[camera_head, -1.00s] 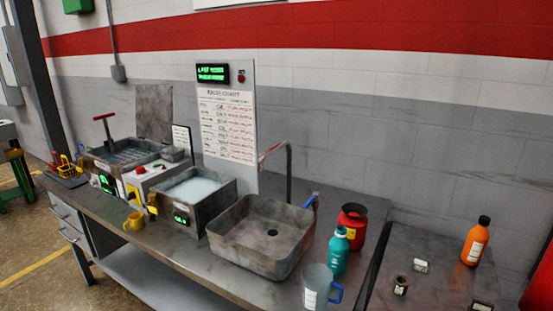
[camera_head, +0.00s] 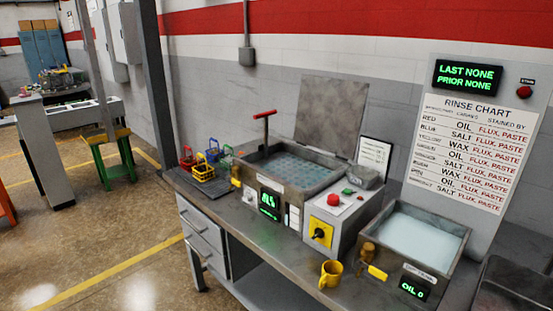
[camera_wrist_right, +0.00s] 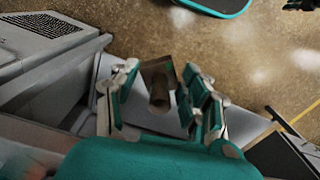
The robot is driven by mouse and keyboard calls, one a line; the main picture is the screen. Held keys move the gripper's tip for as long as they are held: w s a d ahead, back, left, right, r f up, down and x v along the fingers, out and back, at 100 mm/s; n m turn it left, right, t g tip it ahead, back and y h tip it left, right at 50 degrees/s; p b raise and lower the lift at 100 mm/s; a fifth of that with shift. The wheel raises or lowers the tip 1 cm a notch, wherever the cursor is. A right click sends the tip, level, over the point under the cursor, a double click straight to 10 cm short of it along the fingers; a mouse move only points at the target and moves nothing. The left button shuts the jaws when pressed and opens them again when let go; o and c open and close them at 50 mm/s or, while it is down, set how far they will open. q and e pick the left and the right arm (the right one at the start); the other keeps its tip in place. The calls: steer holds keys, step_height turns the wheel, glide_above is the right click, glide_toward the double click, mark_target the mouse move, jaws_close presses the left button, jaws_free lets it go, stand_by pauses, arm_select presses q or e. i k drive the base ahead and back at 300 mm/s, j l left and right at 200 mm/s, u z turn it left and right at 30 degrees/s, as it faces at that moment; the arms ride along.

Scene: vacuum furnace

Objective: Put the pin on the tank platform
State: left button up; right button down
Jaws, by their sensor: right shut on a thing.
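My right gripper (camera_wrist_right: 160,70) shows in the right wrist view, its two teal-and-grey fingers on either side of a short brown cylindrical piece, which looks like the pin (camera_wrist_right: 158,88). The gripper is shut on it, above the floor. In the head view, an open tank (camera_head: 287,180) with a raised lid stands on the bench. A bluish perforated surface, perhaps the tank platform (camera_head: 300,166), lies inside it. A red T-handle (camera_head: 265,114) rises at its left. Neither gripper is in the head view.
A control box (camera_head: 335,213) with a yellow switch stands right of the tank. Farther right is a second liquid-filled tank (camera_head: 412,240). Small coloured baskets (camera_head: 203,168) stand left. The floor at left has free room.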

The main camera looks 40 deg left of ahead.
mark_target(299, 174)
steer(key=j+z, duration=0.3)
steer(key=j, duration=3)
steer(key=i, duration=0.05)
